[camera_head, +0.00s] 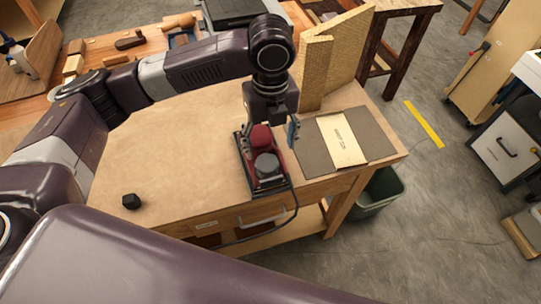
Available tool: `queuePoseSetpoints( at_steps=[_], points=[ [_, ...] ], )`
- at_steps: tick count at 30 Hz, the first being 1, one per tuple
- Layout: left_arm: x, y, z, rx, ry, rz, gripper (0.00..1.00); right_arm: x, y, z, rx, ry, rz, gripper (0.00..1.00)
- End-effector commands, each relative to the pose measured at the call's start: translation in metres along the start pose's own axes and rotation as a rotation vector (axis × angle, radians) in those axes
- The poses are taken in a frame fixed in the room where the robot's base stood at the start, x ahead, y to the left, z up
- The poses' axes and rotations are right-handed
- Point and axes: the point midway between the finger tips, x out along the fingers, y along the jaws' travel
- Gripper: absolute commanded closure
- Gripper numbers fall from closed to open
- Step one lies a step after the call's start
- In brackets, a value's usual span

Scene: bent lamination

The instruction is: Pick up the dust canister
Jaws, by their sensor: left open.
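A red, black and grey power tool, which looks like a sander (266,184), stands on the workbench near its front edge. It has a rounded red part (261,137) at the back and a round grey part (266,164) in front. I cannot tell for sure which part is the dust canister. My left gripper (273,128) points down over the back of the tool, at the red part. It is open, with a finger visible to the right of the red part; the other finger is hard to make out. I cannot tell whether it touches. My right gripper is out of view.
A cream booklet (341,138) lies on a dark grey sheet (374,134) right of the tool. Tan boards (335,60) stand upright behind. A cord hangs over the front edge. A green bin (378,190) stands below right.

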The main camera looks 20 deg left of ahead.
Motion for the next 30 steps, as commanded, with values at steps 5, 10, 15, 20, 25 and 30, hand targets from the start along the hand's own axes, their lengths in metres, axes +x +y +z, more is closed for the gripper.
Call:
queuePoseSetpoints(
  at_steps=[5, 10, 15, 20, 25, 30],
  points=[
    [0.013, 0.003, 0.000, 0.009, 0.002, 0.010, 0.36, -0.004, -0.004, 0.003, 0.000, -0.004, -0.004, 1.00],
    [0.030, 0.004, 0.001, 0.008, 0.001, 0.008, 0.36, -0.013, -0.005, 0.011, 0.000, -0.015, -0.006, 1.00],
    [0.056, 0.009, 0.003, 0.007, 0.002, 0.010, 0.36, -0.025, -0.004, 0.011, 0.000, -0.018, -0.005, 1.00],
    [0.074, 0.007, 0.003, 0.008, -0.001, 0.006, 0.36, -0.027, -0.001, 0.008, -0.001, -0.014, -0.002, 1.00],
    [0.076, 0.007, 0.004, 0.008, -0.002, 0.004, 0.36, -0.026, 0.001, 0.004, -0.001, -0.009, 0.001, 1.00],
    [0.076, 0.007, 0.004, 0.008, -0.002, 0.004, 0.46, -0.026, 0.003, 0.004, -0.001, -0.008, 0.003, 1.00]
  ],
)
